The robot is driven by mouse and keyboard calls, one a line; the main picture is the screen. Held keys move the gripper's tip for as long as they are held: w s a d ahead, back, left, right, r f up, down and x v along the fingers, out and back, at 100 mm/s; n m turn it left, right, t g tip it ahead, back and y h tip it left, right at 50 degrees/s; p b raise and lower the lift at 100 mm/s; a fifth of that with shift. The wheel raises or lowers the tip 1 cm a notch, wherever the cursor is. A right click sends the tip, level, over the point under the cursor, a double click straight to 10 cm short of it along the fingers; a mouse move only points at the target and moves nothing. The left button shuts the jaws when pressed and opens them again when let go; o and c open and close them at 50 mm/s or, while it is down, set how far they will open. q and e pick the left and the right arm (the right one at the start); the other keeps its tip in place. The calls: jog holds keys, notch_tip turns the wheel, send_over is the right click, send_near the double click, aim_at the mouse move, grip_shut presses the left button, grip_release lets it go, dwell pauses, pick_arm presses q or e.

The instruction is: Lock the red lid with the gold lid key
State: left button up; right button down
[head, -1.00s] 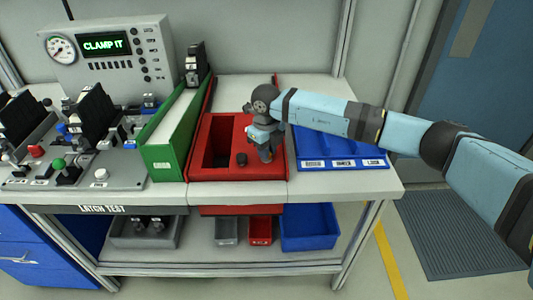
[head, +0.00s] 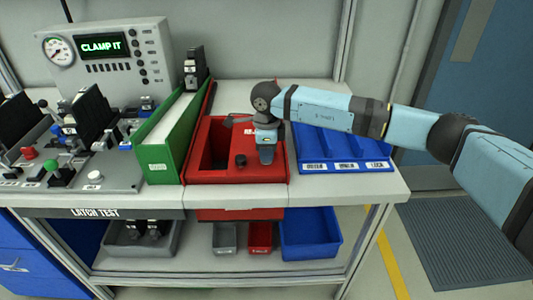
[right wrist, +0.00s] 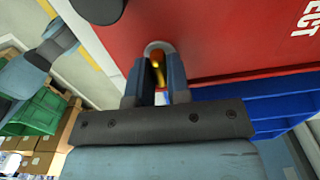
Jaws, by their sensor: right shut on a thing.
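The red lid (head: 222,176) is the red top of the box at the middle of the bench, with a dark rectangular opening and a black knob (head: 240,160). My right gripper (head: 267,158) points down over the lid's right side. In the right wrist view its fingers are shut on the gold lid key (right wrist: 158,72), of which a thin gold part shows between them. The key is at a round pale fitting (right wrist: 158,48) on the red lid (right wrist: 215,38); how deep it sits cannot be told. My left gripper is not in view.
A green bin (head: 163,163) stands close on the left, and a blue tray (head: 345,167) with compartments stands on the right. A grey panel (head: 105,55) reading "CLAMP IT" is at the back left. Bins sit on the shelf below.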

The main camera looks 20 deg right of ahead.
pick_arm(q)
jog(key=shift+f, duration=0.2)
pick_arm(e)
jog(key=shift+n, duration=0.4)
jog(key=c, duration=1.1)
grip_release()
jog(key=shift+r, duration=0.15)
pick_arm(q)
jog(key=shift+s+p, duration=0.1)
jog(key=shift+p, duration=0.2)
pick_arm(e)
notch_tip(320, 180, up, 14)
jog(key=shift+f, duration=0.2)
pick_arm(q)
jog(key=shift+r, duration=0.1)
